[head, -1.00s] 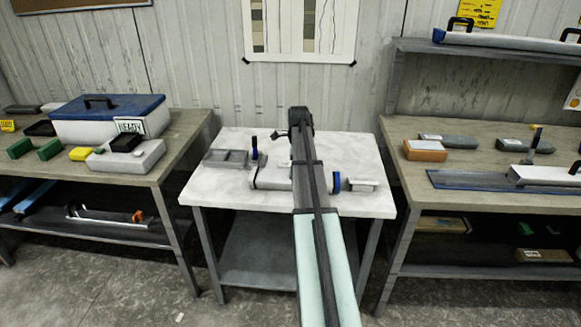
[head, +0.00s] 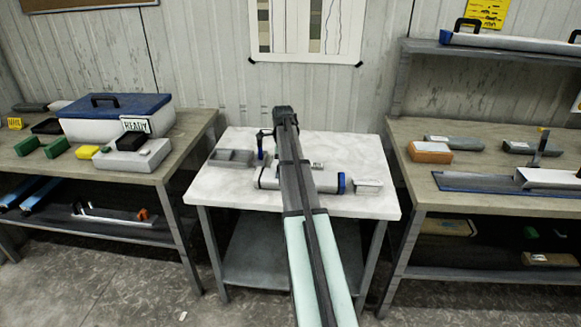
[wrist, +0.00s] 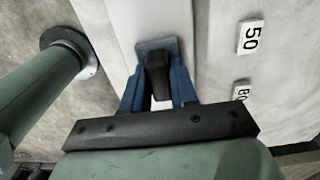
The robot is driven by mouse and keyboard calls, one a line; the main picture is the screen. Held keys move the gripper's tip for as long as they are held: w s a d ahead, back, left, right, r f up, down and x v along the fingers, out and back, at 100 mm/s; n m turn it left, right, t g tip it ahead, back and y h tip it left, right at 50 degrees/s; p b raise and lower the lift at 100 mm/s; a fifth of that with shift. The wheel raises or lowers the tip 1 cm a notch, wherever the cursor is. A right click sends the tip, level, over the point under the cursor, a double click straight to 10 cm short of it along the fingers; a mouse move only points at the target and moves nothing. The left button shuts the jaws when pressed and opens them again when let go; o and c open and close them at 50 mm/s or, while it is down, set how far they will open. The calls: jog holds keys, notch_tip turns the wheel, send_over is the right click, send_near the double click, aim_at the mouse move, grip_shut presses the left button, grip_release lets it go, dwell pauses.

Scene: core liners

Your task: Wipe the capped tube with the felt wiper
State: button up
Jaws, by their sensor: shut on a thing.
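My gripper (wrist: 157,88) has blue fingers closed on the dark handle of the felt wiper (wrist: 157,45), whose grey-blue pad shows beyond the fingertips. The capped tube (wrist: 122,20) is a pale strip beneath the wiper in the wrist view. I cannot tell whether the pad touches it. In the head view the tube (head: 330,182) lies across the white table, with a dark blue cap at its right end. My arm hides its middle. My gripper (head: 261,152) is small there, just behind the tube's left end.
A grey tray (head: 232,158) sits at the left of the white table (head: 365,150), and a small pale block (head: 368,187) lies right of the cap. Number labels (wrist: 250,37) lie beside the tube. Cluttered benches (head: 185,135) stand on both sides, apart from the table.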

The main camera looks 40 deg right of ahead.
jog(key=shift+w+a, duration=2.15)
jog(key=shift+w, duration=0.05)
jog(key=shift+s+d, duration=5)
jog(key=shift+s, duration=0.1)
notch_tip(320, 180, up, 8)
